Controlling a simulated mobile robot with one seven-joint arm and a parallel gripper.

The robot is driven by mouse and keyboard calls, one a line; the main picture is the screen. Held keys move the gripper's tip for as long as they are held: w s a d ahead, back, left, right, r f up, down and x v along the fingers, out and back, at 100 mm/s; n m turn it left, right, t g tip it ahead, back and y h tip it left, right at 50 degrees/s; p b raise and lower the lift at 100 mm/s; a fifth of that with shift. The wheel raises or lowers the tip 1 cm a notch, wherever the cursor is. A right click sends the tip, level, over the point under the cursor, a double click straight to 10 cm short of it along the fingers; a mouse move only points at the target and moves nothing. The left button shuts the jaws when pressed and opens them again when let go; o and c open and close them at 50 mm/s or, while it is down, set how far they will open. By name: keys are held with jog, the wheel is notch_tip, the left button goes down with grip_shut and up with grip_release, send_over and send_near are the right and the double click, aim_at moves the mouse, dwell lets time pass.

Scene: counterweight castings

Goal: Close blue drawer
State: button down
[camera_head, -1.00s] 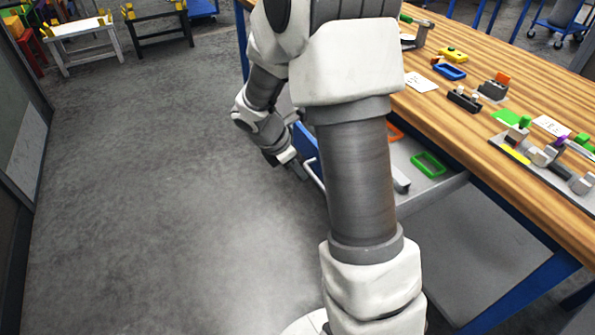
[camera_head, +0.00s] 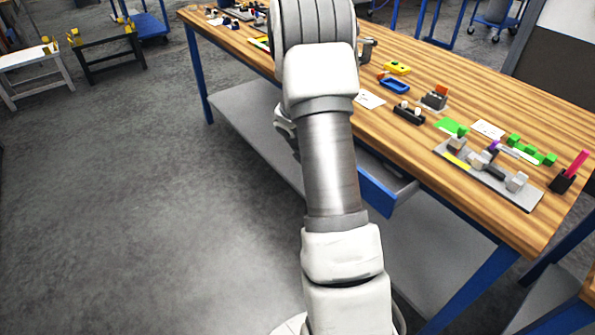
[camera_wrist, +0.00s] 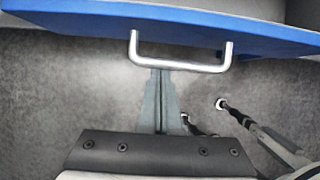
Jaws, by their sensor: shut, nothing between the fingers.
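The blue drawer (camera_head: 376,190) is under the wooden workbench and stands partly open, with a strip of its grey inside showing behind the blue front. My arm hides its left part in the head view. In the wrist view the blue front (camera_wrist: 90,22) runs across the top, with a silver bar handle (camera_wrist: 180,66) on it. My gripper (camera_wrist: 161,76) is shut and empty, its fingertips at the handle's bar; I cannot tell whether they touch it.
The wooden workbench (camera_head: 440,160) carries a blue frame (camera_head: 394,86), a yellow part (camera_head: 397,68), a grey fixture plate (camera_head: 470,178) and other small parts. A grey lower shelf (camera_head: 250,125) lies under it. The floor (camera_head: 130,190) to the left is clear.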

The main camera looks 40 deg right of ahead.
jog(key=d+p, duration=0.1)
jog(key=d, duration=0.2)
jog(key=d+p, duration=0.2)
jog(key=d, duration=0.2)
jog(key=d+p, duration=0.1)
jog(key=d, duration=0.3)
jog(key=shift+w+d, duration=0.15)
jog(key=shift+w, duration=0.1)
